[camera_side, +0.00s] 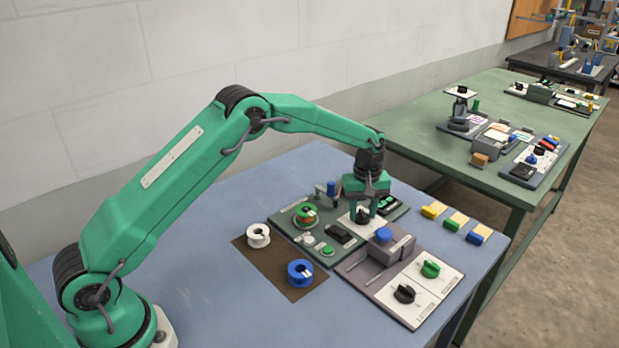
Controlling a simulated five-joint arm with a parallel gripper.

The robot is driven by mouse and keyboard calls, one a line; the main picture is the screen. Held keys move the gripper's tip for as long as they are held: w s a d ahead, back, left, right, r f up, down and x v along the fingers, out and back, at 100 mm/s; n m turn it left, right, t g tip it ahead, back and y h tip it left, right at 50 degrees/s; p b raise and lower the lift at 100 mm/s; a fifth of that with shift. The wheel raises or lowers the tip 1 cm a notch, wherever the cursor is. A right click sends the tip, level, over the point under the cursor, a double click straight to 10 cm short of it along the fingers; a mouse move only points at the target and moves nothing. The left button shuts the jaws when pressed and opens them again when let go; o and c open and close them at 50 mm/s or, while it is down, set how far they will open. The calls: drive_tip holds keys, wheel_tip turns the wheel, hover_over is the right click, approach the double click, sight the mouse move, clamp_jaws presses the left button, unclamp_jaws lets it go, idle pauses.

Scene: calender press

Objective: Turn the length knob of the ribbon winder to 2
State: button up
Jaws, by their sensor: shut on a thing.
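The ribbon winder appears to be the dark green panel (283,222) with a green-rimmed spool (305,213) mounted on it. On its right part is a white dial plate (346,219) with a black knob (363,217), which I take to be the length knob. My gripper (364,210) points straight down over this plate, with its fingers shut on the black knob. The fingers partly cover the knob. Its pointer and the dial's numbers are too small and hidden to read.
Right in front stands a mauve panel (354,268) with a blue-topped grey block (399,246), a green knob (430,269) and a black knob (405,293). White (258,236) and blue (300,273) spools sit on a brown mat (277,279). Coloured blocks (455,221) lie at the right edge.

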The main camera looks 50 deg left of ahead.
sight(363, 213)
drive_tip(key=n, duration=0.6)
drive_tip(key=shift+n, duration=0.4)
drive_tip(key=o, duration=1)
drive_tip(key=shift+r, duration=4)
